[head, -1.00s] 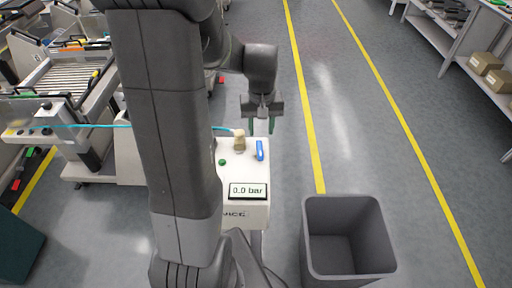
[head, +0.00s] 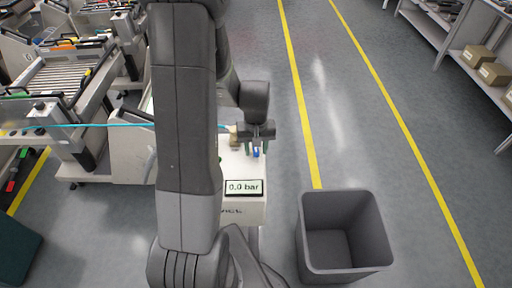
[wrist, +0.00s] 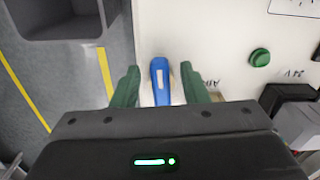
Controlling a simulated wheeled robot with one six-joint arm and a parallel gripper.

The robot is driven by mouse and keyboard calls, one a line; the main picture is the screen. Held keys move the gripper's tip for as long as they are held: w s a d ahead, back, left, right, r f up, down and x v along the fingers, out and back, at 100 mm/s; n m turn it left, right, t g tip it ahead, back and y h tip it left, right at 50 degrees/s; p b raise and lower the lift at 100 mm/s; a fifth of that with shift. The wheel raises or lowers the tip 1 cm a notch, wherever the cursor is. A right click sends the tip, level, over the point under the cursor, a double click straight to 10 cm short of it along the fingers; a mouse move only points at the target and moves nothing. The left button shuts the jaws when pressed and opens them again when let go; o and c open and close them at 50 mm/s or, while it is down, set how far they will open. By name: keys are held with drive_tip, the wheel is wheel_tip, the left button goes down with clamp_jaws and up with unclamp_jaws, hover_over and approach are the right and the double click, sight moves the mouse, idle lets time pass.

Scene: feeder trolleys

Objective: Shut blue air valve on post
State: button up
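The blue valve handle (head: 256,153) is on top of the white post box (head: 240,207), mostly hidden by my gripper in the head view. In the wrist view the blue handle (wrist: 160,82) points up and down the picture on the white panel. My gripper (wrist: 160,86) is open, with one green finger on each side of the handle and a gap on both sides. In the head view my gripper (head: 255,150) is over the box's top. The box's display (head: 244,187) reads 0.0 bar.
A green button (wrist: 260,57) and a dark connector (wrist: 288,100) sit on the panel beside the handle. A brass fitting (head: 234,139) with a blue hose is close left of my gripper. A grey bin (head: 343,240) stands right of the post. Feeder trolleys (head: 75,75) fill the left.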

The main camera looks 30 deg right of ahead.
sight(255, 150)
clamp_jaws()
drive_tip(key=shift+w+a+m+b, duration=0.15)
drive_tip(key=shift+m+b, duration=0.2)
drive_tip(key=shift+m, duration=0.35)
unclamp_jaws()
wheel_tip(255, 150, up, 14)
idle(0.3)
drive_tip(key=shift+f, duration=0.1)
idle(0.3)
